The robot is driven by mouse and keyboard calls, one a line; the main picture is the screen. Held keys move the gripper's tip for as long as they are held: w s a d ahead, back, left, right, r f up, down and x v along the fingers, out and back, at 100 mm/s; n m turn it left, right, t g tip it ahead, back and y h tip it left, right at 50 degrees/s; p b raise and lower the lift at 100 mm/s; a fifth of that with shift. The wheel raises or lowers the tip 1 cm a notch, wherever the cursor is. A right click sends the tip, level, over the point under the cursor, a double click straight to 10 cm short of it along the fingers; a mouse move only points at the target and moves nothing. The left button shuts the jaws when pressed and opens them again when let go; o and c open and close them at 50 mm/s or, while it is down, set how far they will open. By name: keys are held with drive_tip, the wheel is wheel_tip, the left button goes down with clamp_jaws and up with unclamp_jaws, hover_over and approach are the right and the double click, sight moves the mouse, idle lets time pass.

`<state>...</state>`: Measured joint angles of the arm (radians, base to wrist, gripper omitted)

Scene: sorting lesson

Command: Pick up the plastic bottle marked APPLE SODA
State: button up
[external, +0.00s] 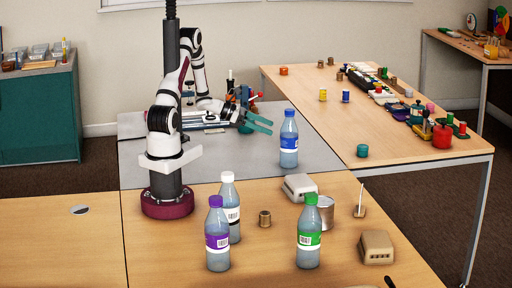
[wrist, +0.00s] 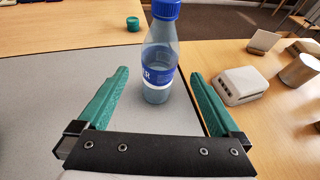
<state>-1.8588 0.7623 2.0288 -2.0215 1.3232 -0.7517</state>
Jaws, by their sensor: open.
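A bottle with a blue cap and blue label (external: 289,142) stands upright on the grey table section. In the wrist view this blue bottle (wrist: 160,55) appears between my fingers; only an "R" reads on its label. My gripper (external: 262,124) is open and empty, just left of this bottle, and also shows in the wrist view (wrist: 160,74). A green-capped bottle (external: 309,235), a purple-capped bottle (external: 217,238) and a white-capped bottle (external: 231,208) stand upright on the front wooden table. I cannot read APPLE SODA on any label.
A white box (external: 300,187), a metal can (external: 326,212), a small brown cup (external: 265,219) and a beige box (external: 377,247) sit on the front table. A green cup (external: 362,151) stands on the right table. The grey surface around the blue bottle is clear.

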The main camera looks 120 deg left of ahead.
drive_tip(key=c, duration=0.4)
drive_tip(key=shift+o, duration=0.2)
